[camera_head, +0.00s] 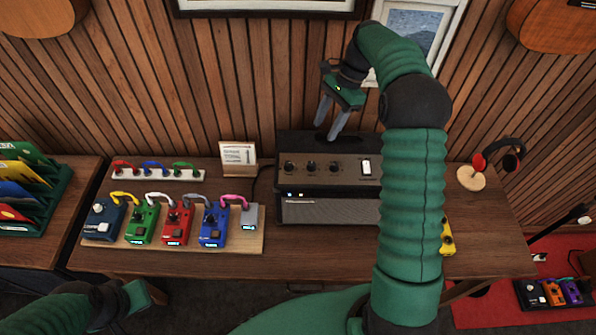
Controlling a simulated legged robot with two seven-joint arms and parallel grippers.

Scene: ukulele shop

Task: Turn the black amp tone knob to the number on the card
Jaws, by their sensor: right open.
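The black amp (331,211) stands on the wooden table, with a row of black knobs on its top panel: a left knob (289,168), a middle knob (311,167) and a right knob (334,167). I cannot read which is the tone knob or where each points. The white card (238,154) stands left of the amp; its print is too small to read surely. My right gripper (329,129) is open and empty, fingers pointing down above the amp's back, apart from the knobs. My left gripper (138,297) shows partly at lower left; its fingers are unclear.
A pedal board (255,240) with several coloured pedals and a white power strip (158,175) lie left of the amp. Headphones on a stand (471,178) are at right. My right arm hides the amp's right end. A yellow object (447,238) shows beside it.

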